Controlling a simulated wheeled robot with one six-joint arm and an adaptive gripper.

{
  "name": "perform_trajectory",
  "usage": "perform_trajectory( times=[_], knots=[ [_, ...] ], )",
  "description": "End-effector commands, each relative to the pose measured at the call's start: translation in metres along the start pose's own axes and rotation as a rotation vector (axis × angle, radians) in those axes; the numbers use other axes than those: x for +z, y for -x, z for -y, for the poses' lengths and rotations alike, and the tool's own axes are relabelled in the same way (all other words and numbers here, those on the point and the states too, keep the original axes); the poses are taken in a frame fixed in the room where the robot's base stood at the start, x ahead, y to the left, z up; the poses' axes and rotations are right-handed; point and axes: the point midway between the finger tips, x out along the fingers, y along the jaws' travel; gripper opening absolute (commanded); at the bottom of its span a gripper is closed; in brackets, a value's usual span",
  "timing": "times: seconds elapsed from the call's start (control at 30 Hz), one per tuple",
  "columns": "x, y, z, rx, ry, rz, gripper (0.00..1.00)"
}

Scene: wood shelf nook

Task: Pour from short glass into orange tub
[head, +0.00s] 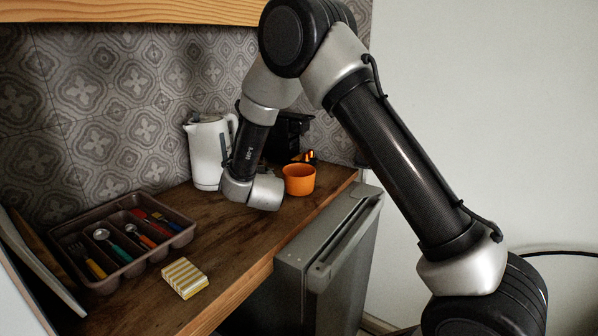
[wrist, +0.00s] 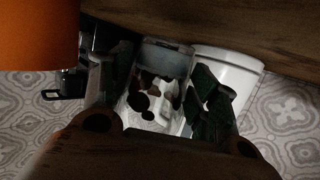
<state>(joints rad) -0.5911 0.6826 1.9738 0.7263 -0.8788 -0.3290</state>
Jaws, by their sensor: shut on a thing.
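The orange tub (head: 299,179) stands upright on the counter near its right end, just right of my wrist. In the wrist view the orange tub (wrist: 38,38) fills the upper left corner, beside the fingers. My gripper (wrist: 160,100) is shut on the short glass (wrist: 165,58), a clear vessel with several dark brown pieces showing in it. The glass sits between the two dark finger pads. The glass and the fingers are hidden behind my arm in the head view. The glass's exact tilt is hard to tell.
A white kettle (head: 206,152) stands left of my wrist, against the tiled wall. A dark appliance (head: 290,130) stands behind the tub. A cutlery tray (head: 105,284) and a yellow striped block (head: 184,278) lie on the wooden counter (head: 235,238). The front middle is clear.

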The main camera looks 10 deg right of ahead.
Motion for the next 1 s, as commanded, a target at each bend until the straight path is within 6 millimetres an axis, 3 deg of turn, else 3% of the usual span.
perform_trajectory(
  times=[0.57,1.0],
  knots=[
    [-0.006,0.001,-0.005,0.016,-0.028,-0.004,0.28],
    [-0.012,0.004,-0.016,-0.041,-0.210,-0.026,0.28]
  ],
)
